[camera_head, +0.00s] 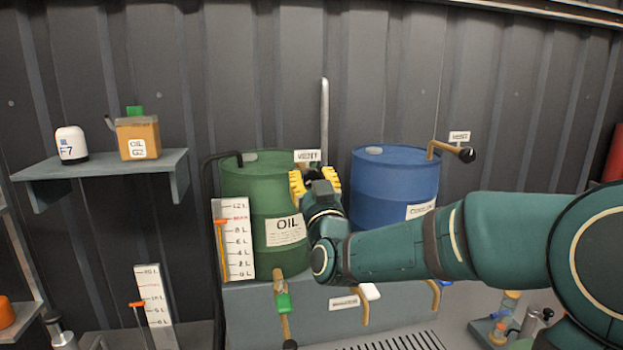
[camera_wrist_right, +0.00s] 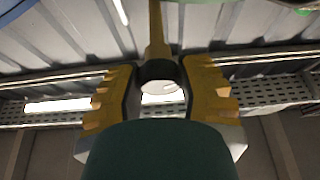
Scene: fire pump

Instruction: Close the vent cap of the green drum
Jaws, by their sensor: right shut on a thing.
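The green drum (camera_head: 262,195) stands left of centre with an OIL label on its front. A white label (camera_head: 306,156) stands at the right of its top. My right gripper (camera_head: 315,182) is at the drum's upper right edge, its yellow fingers covering the vent there in the head view. In the right wrist view, the fingers (camera_wrist_right: 160,90) are on both sides of a dark round cap (camera_wrist_right: 158,70) at the end of a brass pipe (camera_wrist_right: 156,35). The gripper is shut on this vent cap. Whether the cap is open or closed cannot be told. My left gripper is out of view.
A blue drum (camera_head: 392,190) stands close to the right, with its own brass vent pipe and dark knob (camera_head: 466,155). A gauge board (camera_head: 233,240) stands before the green drum. A brass tap (camera_head: 280,290) is below. A shelf (camera_head: 105,166) is at left.

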